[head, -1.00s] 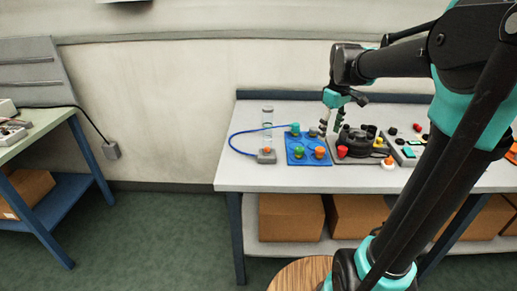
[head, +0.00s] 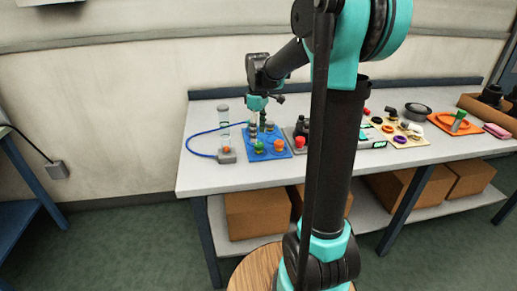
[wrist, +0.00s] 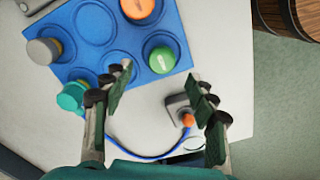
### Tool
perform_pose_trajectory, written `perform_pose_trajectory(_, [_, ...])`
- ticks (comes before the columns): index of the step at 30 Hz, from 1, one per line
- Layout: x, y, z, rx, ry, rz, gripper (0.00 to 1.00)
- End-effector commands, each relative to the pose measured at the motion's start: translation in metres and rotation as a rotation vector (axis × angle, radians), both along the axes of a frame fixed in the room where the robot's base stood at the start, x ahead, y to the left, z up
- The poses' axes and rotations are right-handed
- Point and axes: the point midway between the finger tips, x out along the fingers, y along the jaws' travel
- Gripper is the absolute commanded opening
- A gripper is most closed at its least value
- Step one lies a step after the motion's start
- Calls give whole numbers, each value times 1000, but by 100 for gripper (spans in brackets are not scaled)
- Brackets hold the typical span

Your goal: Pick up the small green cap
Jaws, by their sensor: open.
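The small green cap (wrist: 162,60) sits in a round recess of the blue tray (wrist: 88,68), near the tray's edge in the wrist view. In the head view the green cap (head: 260,146) is at the front of the blue tray (head: 270,154). My gripper (wrist: 163,110) is open and empty, its two fingers apart, with the green cap beyond the gap between them. In the head view my gripper (head: 262,120) hangs over the back part of the tray.
An orange cap (wrist: 137,7) and a teal cap (wrist: 72,95) are near the green one. A small grey block with an orange knob (wrist: 187,120) and a blue hose (wrist: 125,146) lie beside the tray. More parts and an orange tray (head: 456,123) stand farther right.

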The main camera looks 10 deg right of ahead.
Motion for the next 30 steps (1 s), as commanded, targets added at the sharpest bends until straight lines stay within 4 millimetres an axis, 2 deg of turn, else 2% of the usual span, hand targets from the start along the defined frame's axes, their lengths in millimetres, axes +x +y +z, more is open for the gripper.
perform_pose_trajectory(5, [0,0,-10,0,0,0,58])
perform_pose_trajectory(15, [-3,-2,-52,0,0,0,58])
perform_pose_trajectory(25, [-3,-2,-58,0,0,0,58])
perform_pose_trajectory(30, [-3,-2,-58,0,0,0,37])
